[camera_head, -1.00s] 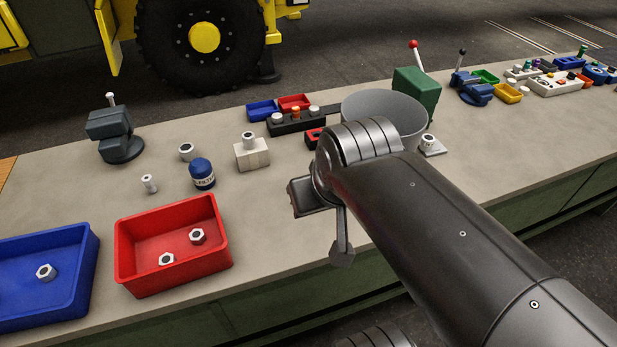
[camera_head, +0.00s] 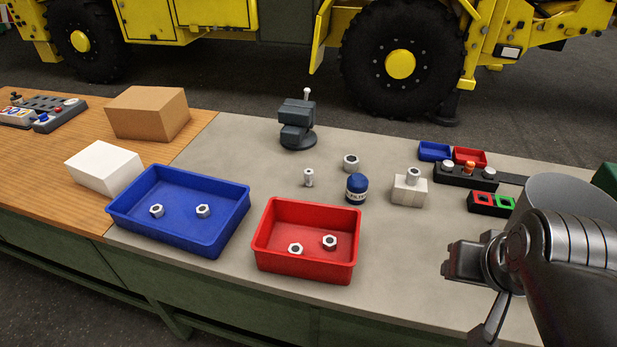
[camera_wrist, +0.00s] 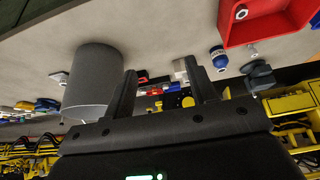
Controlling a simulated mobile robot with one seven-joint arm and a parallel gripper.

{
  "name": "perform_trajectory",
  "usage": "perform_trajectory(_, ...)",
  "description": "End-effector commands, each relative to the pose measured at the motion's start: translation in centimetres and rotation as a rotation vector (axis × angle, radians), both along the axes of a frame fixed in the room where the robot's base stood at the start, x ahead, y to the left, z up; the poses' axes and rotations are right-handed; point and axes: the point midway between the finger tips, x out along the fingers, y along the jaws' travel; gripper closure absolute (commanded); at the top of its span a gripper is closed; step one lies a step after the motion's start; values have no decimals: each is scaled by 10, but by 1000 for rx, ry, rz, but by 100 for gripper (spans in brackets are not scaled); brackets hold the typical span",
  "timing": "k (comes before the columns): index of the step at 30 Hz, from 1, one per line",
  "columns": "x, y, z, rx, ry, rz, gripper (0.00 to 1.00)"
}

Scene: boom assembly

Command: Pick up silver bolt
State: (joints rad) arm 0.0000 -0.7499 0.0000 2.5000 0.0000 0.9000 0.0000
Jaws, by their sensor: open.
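A small silver bolt (camera_head: 309,178) stands upright on the grey bench top in the head view, between the dark vise and the red tray, left of the blue can. Another silver piece (camera_head: 413,175) sits on top of a pale block (camera_head: 409,192). My gripper (camera_wrist: 163,84) is open and empty, its two fingers apart in the wrist view. In the head view it is at the right, beyond the pale block and well away from the standing bolt.
A red tray (camera_head: 268,246) and a blue tray (camera_head: 238,207) hold silver nuts. A blue can (camera_head: 356,189), a loose nut (camera_head: 351,163) and a vise (camera_head: 297,125) stand near the bolt. A grey bin (camera_head: 572,192) stands at the right. Bench front right of the red tray is clear.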

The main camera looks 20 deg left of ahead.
Motion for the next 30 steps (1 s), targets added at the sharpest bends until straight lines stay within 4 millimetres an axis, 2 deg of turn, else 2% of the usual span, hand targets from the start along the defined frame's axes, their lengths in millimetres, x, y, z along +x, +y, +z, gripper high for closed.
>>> perform_trajectory(16, 0, 0, 0, 0, 0, 0, 47)
perform_trajectory(20, 7, 2, 3, 1, 2, 7, 47)
perform_trajectory(23, 24, 7, 10, 1, 9, 23, 47)
perform_trajectory(30, 97, 35, 29, 2, 26, 87, 47)
